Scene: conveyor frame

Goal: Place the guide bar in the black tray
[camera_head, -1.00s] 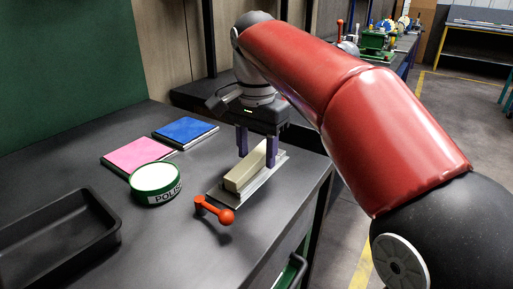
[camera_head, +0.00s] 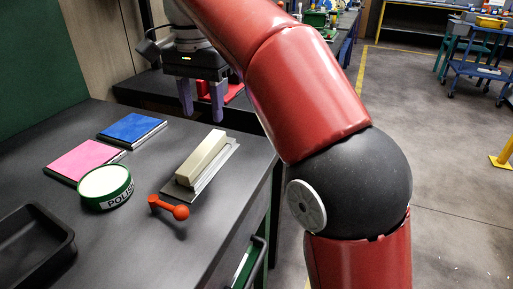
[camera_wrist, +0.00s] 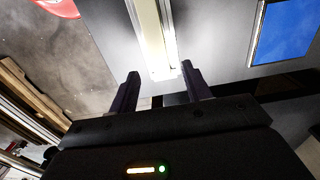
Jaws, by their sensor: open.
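The guide bar, a long cream block (camera_head: 203,155), lies on a flat grey metal plate (camera_head: 213,178) near the right edge of the dark table. My gripper (camera_head: 202,118) is open and empty, its two purple fingers pointing down above and beyond the bar's far end, apart from it. In the wrist view the bar (camera_wrist: 150,30) shows ahead of the fingers (camera_wrist: 160,75), running roughly lengthwise between them. The black tray (camera_head: 62,238) sits at the front left of the table, cut off by the picture edge; its visible inside is empty.
An orange-red handle with a ball end (camera_head: 168,207) lies just in front of the plate. A green round polish tin (camera_head: 106,188) stands between bar and tray. A pink pad (camera_head: 82,161) and a blue pad (camera_head: 131,128) lie behind. The table's right edge is close to the bar.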

